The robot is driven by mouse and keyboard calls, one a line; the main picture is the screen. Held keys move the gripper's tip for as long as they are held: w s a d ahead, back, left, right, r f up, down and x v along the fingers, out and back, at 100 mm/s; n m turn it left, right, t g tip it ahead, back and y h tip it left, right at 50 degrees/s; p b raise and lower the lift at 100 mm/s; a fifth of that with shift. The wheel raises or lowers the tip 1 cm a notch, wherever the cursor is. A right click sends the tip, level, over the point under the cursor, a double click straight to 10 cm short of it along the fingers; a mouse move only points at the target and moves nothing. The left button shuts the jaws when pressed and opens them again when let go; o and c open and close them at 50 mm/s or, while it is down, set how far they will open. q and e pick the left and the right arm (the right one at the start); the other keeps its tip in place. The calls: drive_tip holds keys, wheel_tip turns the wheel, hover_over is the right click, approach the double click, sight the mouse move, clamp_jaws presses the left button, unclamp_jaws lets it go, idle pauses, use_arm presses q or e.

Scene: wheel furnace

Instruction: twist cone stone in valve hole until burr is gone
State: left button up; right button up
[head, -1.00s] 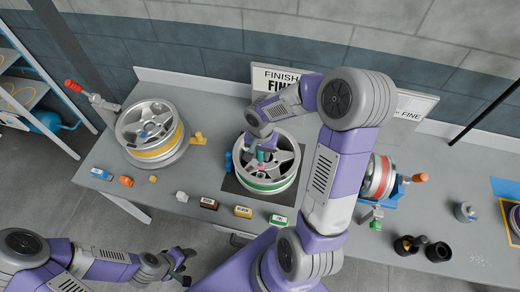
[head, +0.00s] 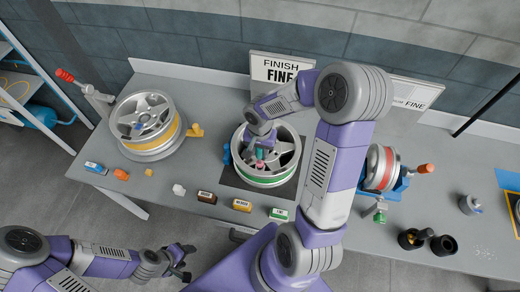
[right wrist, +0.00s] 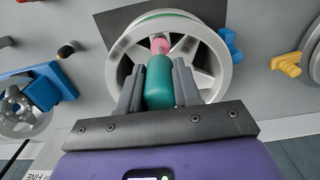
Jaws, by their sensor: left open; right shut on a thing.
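The cone stone shows as a pink tip (right wrist: 160,46) on a teal cylindrical handle (right wrist: 159,82) in the right wrist view. My right gripper (right wrist: 158,88) is shut on the teal handle. The pink tip points at the silver spoked wheel with the green band (head: 283,180), near its rim; whether it sits inside the valve hole cannot be told. In the head view my right gripper (head: 262,143) is over this wheel. The valve hole and any burr are hidden or too small to see. My left gripper (head: 187,262) is open and empty, off the bench's front edge.
A yellow-banded wheel (head: 168,145) stands at left and a red-banded wheel (head: 379,170) at right. Several small labelled blocks, including a yellow one (head: 241,205), line the front edge. Black cups (head: 411,239) stand front right. A FINISH FINE sign (head: 283,72) stands behind.

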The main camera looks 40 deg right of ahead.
drive_tip(key=shift+f+b, duration=0.6)
drive_tip(key=shift+b, duration=0.1)
idle(0.6)
drive_tip(key=n, duration=0.2)
drive_tip(key=shift+n+p, duration=0.4)
drive_tip(key=shift+n, duration=0.3)
drive_tip(key=shift+f+m+b, duration=0.1)
drive_tip(key=shift+m+b, duration=1.75)
drive_tip(key=shift+m, duration=0.05)
drive_tip(key=shift+m+b, duration=1)
drive_tip(key=shift+m, duration=0.6)
